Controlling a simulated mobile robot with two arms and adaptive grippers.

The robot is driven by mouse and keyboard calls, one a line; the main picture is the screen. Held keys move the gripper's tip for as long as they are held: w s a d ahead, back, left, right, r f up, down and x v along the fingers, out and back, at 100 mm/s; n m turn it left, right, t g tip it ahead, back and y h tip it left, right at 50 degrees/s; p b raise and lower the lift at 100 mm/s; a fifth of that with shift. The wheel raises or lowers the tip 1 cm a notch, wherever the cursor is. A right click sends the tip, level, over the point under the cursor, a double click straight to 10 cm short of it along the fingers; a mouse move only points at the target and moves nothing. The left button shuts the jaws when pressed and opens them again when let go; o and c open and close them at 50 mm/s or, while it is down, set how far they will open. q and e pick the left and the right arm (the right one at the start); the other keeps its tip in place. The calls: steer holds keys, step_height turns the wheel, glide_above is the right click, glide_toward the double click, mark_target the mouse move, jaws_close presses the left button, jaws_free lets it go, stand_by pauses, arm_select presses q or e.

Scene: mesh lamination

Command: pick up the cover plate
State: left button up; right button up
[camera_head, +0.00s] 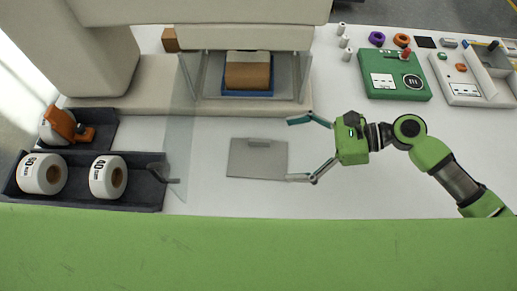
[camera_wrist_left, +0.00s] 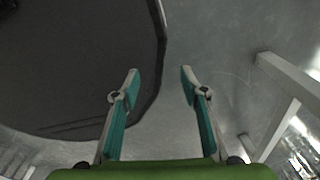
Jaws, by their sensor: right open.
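The cover plate (camera_head: 245,165) is a flat grey square with a small raised handle (camera_head: 259,143) near its far edge. It lies on the white table in the middle of the head view. My right gripper (camera_head: 290,150) is open and empty at the plate's right side, its two fingers spread toward the far and near ends of that side. The near fingertip is close to the plate's near right corner; I cannot tell if it touches. My left gripper (camera_wrist_left: 159,73) is open and empty in the left wrist view, away from the plate. It is not in the head view.
A beige press with a brown block (camera_head: 248,75) on a blue tray (camera_head: 247,94) stands behind the plate. Dark bins (camera_head: 140,196) with tape rolls are at left, beside a clear panel (camera_head: 180,135). A green box (camera_head: 405,92) is at back right. Table around the plate is mostly clear.

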mark_target(243, 157)
steer(key=x, duration=0.3)
steer(key=shift+a+f, duration=0.1)
steer(key=shift+a, duration=0.05)
steer(key=shift+a+f, duration=0.15)
steer(key=shift+a, duration=0.05)
steer(key=x, duration=0.2)
steer(key=p+x, duration=0.1)
steer(key=x, duration=0.1)
steer(key=shift+s+f, duration=0.15)
steer(key=shift+f, duration=0.2)
steer(key=shift+a+f, duration=0.1)
steer(key=shift+a, duration=0.2)
steer(key=c, duration=0.3)
arm_select(q)
steer(key=shift+w+r, duration=0.15)
steer(key=shift+r, duration=0.4)
arm_select(e)
steer(key=shift+s+d+f, duration=0.1)
steer(key=shift+f, duration=0.05)
jaws_close()
